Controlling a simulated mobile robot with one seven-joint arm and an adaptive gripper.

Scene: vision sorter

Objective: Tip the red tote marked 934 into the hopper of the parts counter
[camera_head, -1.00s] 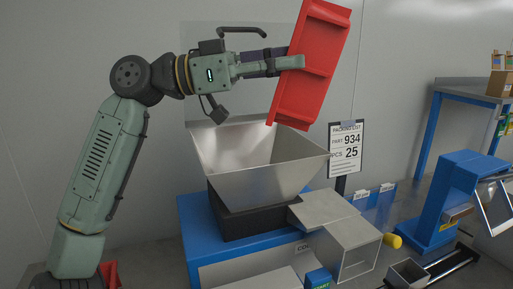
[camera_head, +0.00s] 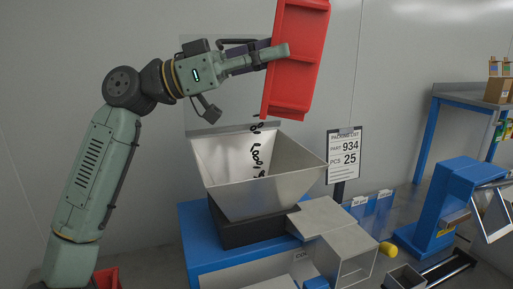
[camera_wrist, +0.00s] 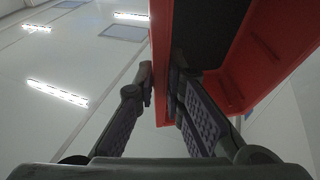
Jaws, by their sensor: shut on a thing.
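The red tote (camera_head: 300,65) is held up on end above the hopper, its open side turned away from the wall and its lower end over the hopper mouth. My gripper (camera_head: 278,52) is shut on the tote's wall; the wrist view shows the fingers (camera_wrist: 160,95) on either side of the red wall (camera_wrist: 162,60). Small black parts (camera_head: 257,155) fall from the tote's lower end into the metal hopper (camera_head: 260,200) of the parts counter. No number on the tote is readable.
A packing list sign (camera_head: 344,156) reading part 934, 25 pcs stands right of the hopper. The counter's metal outlet chute (camera_head: 348,250) is at the front right. A blue stand (camera_head: 450,205) with a screen is farther right. A shelf with boxes (camera_head: 497,90) stands at the right edge.

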